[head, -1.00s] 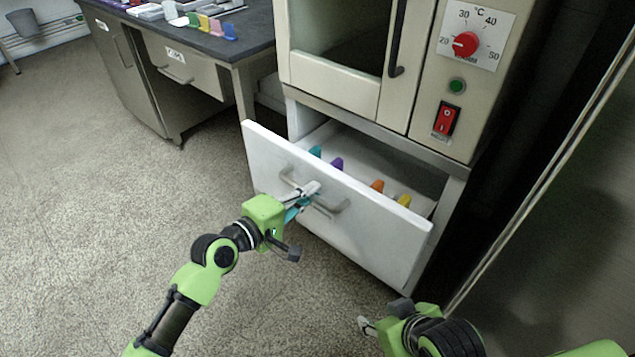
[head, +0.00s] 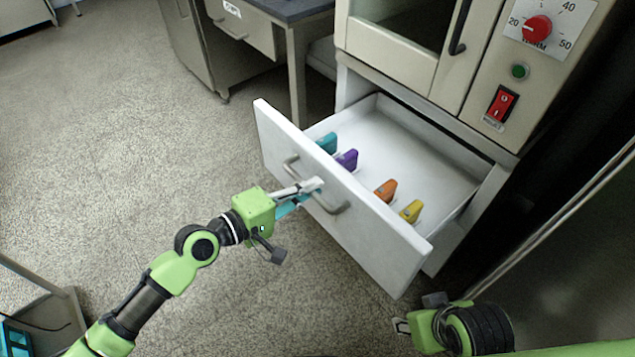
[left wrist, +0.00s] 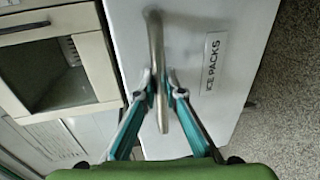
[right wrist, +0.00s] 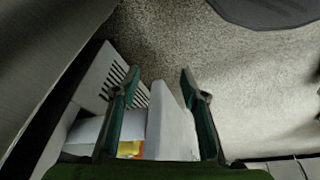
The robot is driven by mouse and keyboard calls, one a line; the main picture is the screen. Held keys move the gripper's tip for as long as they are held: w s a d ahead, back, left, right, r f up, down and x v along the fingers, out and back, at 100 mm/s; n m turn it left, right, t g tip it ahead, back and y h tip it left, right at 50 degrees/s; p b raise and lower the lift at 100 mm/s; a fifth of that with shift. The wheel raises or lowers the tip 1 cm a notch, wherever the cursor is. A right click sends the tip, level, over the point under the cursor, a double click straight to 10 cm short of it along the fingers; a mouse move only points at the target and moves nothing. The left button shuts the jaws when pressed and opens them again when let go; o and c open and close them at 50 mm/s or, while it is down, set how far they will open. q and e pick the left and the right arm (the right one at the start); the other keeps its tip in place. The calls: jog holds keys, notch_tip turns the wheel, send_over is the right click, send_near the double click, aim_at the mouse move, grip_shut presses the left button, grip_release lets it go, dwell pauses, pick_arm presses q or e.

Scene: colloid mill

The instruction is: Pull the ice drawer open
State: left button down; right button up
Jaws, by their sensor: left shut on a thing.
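The white ice drawer (head: 375,240) stands well out of its cabinet under the oven-like unit, with its inside showing. Its grey bar handle (head: 343,209) is on the front. My left gripper (head: 315,187) is shut on this handle. In the left wrist view, the handle (left wrist: 156,45) runs between the fingers, beside an "ICE PACKS" label (left wrist: 210,63). Inside the drawer lie a teal pack (head: 327,142), a purple pack (head: 347,159), an orange pack (head: 385,190) and a yellow pack (head: 410,211). My right gripper (right wrist: 160,80) is open and empty, low beside the drawer.
The unit above has a red knob (head: 537,29), a green button (head: 519,71) and a red switch (head: 502,103). A dark-topped bench (head: 290,8) stands behind to the left. A large metal surface (head: 580,240) is at the right. The floor (head: 110,130) before the drawer is clear.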

pick_arm(q)
jog(key=shift+a, duration=0.1)
jog(key=c, duration=2.1)
grip_release()
jog(key=v, duration=1.2)
jog(key=shift+f, duration=0.15)
